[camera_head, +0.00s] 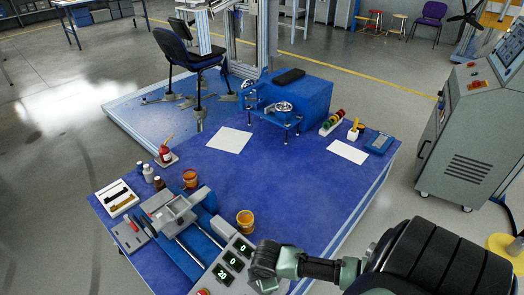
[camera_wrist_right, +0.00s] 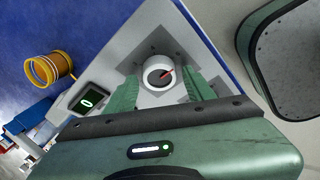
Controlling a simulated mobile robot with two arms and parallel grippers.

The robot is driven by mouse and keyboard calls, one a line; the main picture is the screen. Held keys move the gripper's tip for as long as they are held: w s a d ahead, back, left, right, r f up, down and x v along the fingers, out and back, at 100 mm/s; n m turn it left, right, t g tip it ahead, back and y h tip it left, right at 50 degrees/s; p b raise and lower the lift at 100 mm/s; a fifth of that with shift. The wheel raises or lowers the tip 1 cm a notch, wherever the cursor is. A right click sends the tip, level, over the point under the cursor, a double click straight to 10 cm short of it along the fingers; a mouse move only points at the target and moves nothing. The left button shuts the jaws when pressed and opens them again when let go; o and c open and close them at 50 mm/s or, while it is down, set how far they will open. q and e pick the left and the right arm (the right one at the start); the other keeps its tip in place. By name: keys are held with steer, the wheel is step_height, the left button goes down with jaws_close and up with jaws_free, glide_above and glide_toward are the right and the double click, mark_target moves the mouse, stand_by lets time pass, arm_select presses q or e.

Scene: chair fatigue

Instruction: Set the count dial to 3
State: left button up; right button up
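In the head view my right gripper (camera_head: 266,268) is over the right end of the control panel (camera_head: 245,236) and hides the dial. The panel's displays (camera_head: 232,262) read 0, 0 and 20. My left gripper is not in view.
An orange-yellow cup (camera_head: 245,222) stands just behind the panel, and it also shows in the right wrist view (camera_wrist_right: 48,70). A blue and grey device (camera_head: 181,222) lies left of the panel. The blue table's (camera_head: 290,195) middle is clear. A grey cabinet (camera_head: 465,135) stands at right.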

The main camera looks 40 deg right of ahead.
jaws_close()
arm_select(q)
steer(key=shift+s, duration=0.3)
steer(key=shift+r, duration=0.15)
